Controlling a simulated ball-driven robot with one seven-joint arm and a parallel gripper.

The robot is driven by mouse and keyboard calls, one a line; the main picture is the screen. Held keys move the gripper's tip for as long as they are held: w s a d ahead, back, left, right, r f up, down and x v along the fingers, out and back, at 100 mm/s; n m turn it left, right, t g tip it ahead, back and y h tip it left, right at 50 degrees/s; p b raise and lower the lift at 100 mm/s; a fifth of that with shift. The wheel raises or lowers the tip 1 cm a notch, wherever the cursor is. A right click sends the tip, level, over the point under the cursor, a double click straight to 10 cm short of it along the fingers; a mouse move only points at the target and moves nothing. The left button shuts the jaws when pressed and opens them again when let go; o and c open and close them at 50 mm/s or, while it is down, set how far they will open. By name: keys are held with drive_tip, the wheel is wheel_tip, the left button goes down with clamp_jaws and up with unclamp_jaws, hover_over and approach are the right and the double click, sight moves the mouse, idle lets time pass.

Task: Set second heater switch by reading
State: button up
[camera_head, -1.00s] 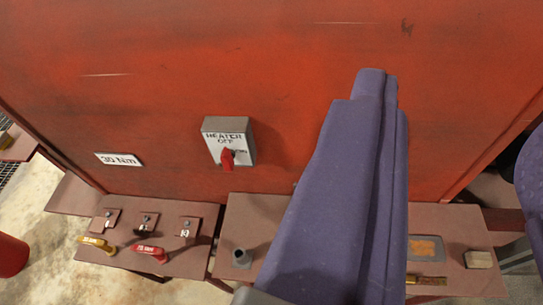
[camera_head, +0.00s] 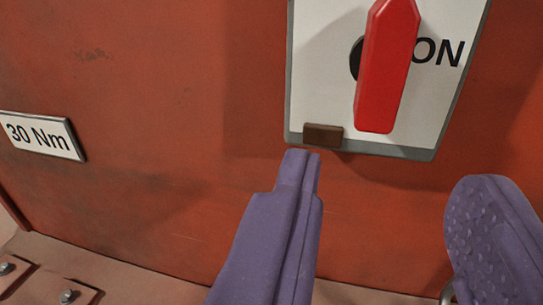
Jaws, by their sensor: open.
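The heater switch box (camera_head: 315,80) is mounted on the red wall at the upper right, its top cut off by the frame. Its red lever (camera_head: 388,70) stands nearly upright, tilted slightly right at the top, with "ON" printed to its right. A small brown block (camera_head: 323,136) sits at the plate's lower left edge. My gripper (camera_head: 385,190) is open and empty; its purple fingers are below the box, one below the brown block and the other lower right. Neither finger appears to touch the lever.
A "30 Nm" label (camera_head: 42,135) is fixed on the red wall (camera_head: 180,110) at the left. A brown ledge (camera_head: 130,275) runs along the bottom, with bolted plates (camera_head: 60,290) at lower left. The wall between label and box is clear.

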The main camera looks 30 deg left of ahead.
sight(375, 120)
drive_tip(key=x, duration=0.7)
drive_tip(key=shift+w, duration=0.1)
clamp_jaws()
